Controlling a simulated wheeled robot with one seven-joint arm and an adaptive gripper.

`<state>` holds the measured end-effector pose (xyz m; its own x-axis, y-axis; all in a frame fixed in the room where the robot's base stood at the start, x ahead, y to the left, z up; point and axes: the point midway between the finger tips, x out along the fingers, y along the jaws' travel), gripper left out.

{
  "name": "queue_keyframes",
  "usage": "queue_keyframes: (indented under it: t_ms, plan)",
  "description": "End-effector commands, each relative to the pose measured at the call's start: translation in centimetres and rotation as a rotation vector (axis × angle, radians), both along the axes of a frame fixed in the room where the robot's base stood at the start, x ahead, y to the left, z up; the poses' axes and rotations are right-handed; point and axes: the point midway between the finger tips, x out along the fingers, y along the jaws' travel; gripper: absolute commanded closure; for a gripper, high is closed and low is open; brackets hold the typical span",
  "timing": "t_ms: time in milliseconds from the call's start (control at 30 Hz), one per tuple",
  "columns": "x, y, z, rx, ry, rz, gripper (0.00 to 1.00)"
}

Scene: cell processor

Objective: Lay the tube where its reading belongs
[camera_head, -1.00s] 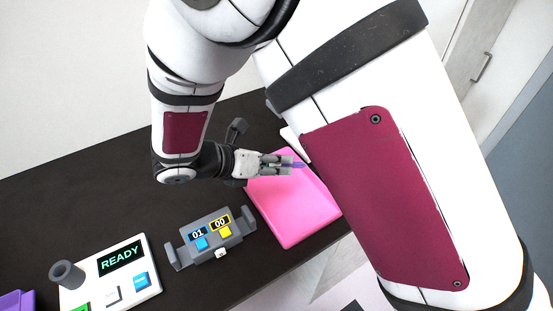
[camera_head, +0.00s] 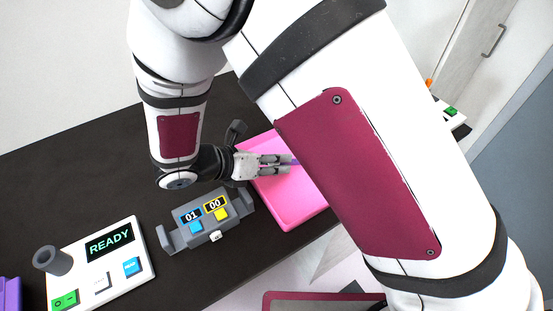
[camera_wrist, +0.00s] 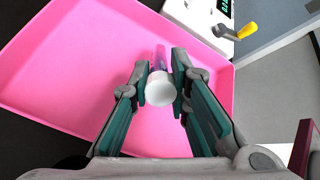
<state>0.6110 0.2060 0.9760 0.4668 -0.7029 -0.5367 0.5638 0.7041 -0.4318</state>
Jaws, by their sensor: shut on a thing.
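My gripper (camera_head: 286,164) is shut on a tube (camera_head: 295,161) and holds it over the pink tray (camera_head: 292,205). In the wrist view the tube (camera_wrist: 159,62) lies between the two fingers of my gripper (camera_wrist: 160,84). It has a white cap end facing the camera and a purplish body pointing away over the tray (camera_wrist: 60,62). A grey device (camera_head: 205,216) beside the tray shows "01" in blue and "00" in yellow. A white panel (camera_head: 103,262) shows "READY". I cannot tell whether the tube touches the tray.
A grey cylinder (camera_head: 53,260) stands on the white panel. A purple object (camera_head: 10,293) is at the left edge. In the wrist view a white device (camera_wrist: 193,14) and a yellow-and-grey object (camera_wrist: 240,31) lie beyond the tray. The dark table's (camera_head: 80,175) back left is clear.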

Motion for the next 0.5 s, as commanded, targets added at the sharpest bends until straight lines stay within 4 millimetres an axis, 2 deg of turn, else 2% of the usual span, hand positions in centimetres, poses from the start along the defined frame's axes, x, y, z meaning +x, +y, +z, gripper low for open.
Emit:
queue_keyframes:
  t_ms: [33,133,500]
  plan:
    - [-0.01,-0.01,0.0,0.0,0.0,0.0,0.81]
    - [0.0,-0.01,0.01,0.0,0.0,0.0,0.6]
    - [-0.16,0.28,0.2,0.001,0.0,0.001,0.6]
